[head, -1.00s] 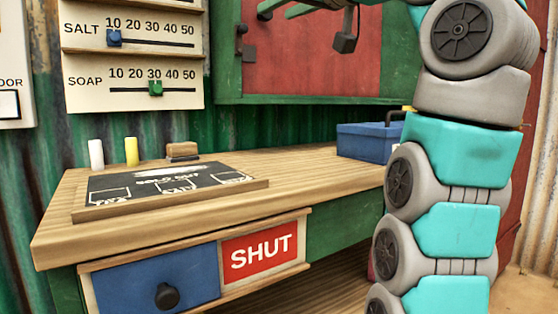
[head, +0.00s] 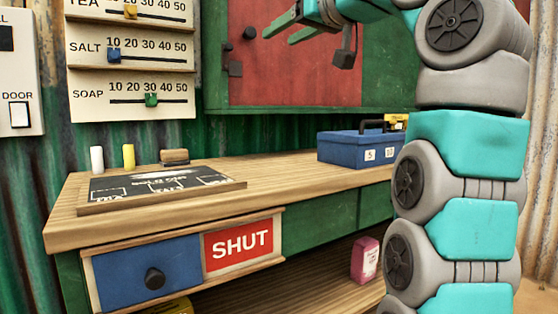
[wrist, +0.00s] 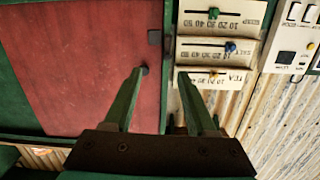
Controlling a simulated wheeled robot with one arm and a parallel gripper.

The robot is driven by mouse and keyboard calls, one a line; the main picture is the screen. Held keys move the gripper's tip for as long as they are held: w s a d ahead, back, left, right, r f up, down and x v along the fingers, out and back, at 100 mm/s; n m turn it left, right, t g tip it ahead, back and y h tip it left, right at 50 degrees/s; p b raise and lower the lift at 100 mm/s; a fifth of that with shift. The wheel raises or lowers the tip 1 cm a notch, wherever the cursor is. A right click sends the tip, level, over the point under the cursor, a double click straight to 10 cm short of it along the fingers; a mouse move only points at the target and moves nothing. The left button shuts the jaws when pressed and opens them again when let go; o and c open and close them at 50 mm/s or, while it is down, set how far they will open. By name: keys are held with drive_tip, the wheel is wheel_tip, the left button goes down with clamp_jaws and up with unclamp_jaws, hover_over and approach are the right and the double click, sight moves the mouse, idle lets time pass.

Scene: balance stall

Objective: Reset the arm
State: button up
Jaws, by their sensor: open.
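My gripper (head: 281,33) is at the top of the head view, in front of the red hatch panel (head: 300,70) in its green frame. Its two green fingers stand apart with nothing between them. In the wrist view my gripper (wrist: 162,75) also shows open and empty, the fingers pointing toward the red panel and the slider boards. My arm, teal and grey, rises along the right side of the head view, clear of the counter. A small dark box hangs below the wrist.
The wooden counter (head: 270,171) holds a chalkboard (head: 150,186), white and yellow chalk, an eraser (head: 175,157) and a blue box (head: 345,148). Below are a blue drawer (head: 150,273), a SHUT sign (head: 239,244) and a pink pack (head: 365,259). Slider boards (head: 130,98) hang at the left.

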wheel_tip(320, 180, down, 13)
drive_tip(key=w+d+m+g+h+p, duration=0.2)
drive_tip(key=w+m+g+h+p, duration=0.1)
drive_tip(key=g, duration=0.1)
drive_tip(key=s+d+f+m+g+h+p, duration=0.15)
drive_tip(key=s+f, duration=0.25)
drive_tip(key=f, duration=0.4)
drive_tip(key=s+d+f+g+h+p, duration=0.1)
drive_tip(key=s+d+f+g, duration=0.2)
drive_tip(key=f, duration=0.6)
drive_tip(key=s+d+f+g+h+p, duration=0.1)
drive_tip(key=s+d+f+g+h, duration=0.1)
drive_tip(key=s+f, duration=1.1)
drive_tip(key=s+d+f+m+g+h+p, duration=0.1)
drive_tip(key=s+d+f+g, duration=0.4)
drive_tip(key=s+f, duration=0.7)
drive_tip(key=s+p, duration=0.1)
drive_tip(key=s, duration=0.6)
drive_tip(key=shift+s+f+h+p, duration=0.15)
drive_tip(key=shift+f+h+p, duration=0.15)
drive_tip(key=shift+f+h, duration=0.05)
drive_tip(key=shift+d, duration=0.1)
